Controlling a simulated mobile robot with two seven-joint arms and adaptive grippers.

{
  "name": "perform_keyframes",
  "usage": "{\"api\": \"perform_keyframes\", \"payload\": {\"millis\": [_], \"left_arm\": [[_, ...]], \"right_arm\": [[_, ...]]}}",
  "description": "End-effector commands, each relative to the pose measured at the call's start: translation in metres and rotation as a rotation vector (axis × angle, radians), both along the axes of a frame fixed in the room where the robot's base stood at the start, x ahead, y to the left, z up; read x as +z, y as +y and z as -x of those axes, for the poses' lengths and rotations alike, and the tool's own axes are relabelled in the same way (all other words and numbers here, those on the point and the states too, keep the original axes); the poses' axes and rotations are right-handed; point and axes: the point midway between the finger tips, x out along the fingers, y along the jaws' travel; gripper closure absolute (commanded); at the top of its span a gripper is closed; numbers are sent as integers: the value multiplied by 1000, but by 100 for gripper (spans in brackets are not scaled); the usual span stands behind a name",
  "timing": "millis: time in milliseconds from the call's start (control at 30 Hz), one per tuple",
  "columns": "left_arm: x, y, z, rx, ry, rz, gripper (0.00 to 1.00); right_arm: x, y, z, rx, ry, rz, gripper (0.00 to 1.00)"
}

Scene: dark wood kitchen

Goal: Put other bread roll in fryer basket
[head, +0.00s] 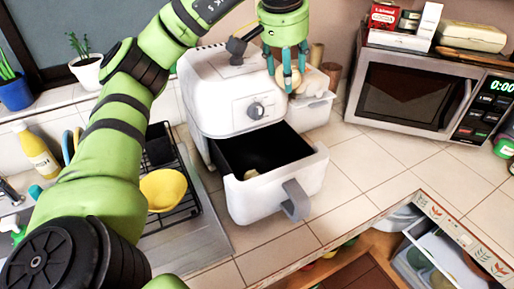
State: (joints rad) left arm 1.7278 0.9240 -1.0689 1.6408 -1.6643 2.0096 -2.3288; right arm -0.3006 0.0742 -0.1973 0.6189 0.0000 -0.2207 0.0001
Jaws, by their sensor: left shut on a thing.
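My left gripper (288,82) hangs fingers-down above and behind the fryer's open basket, in front of a white container. It is shut on a small pale bread roll (294,76), partly hidden by the fingers. The white air fryer (221,90) stands on the counter. Its fryer basket (283,186) is pulled out toward the front, with a grey handle and a dark inside. A small pale piece, seemingly a bread roll (251,174), lies inside the basket near its front wall. My right gripper is not in view.
A white container (316,108) stands behind the basket, to the right of the fryer. A microwave (413,94) is at the right. A yellow bowl (164,188) sits on a dark rack at the left. Tiled counter (362,180) right of the basket is clear; an open drawer is below.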

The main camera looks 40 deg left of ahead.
Motion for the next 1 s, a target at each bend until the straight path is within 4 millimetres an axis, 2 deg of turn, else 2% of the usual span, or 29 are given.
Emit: {"api": "perform_keyframes", "payload": {"millis": [200,600,900,1000], "left_arm": [[-54,0,1,-1,9,0,75],[-143,0,1,1,8,1,75],[-213,1,2,3,8,0,75],[-228,0,1,3,6,0,75]], "right_arm": [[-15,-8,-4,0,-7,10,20],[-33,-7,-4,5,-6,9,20],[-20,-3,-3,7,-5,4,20],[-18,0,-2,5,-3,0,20]]}}
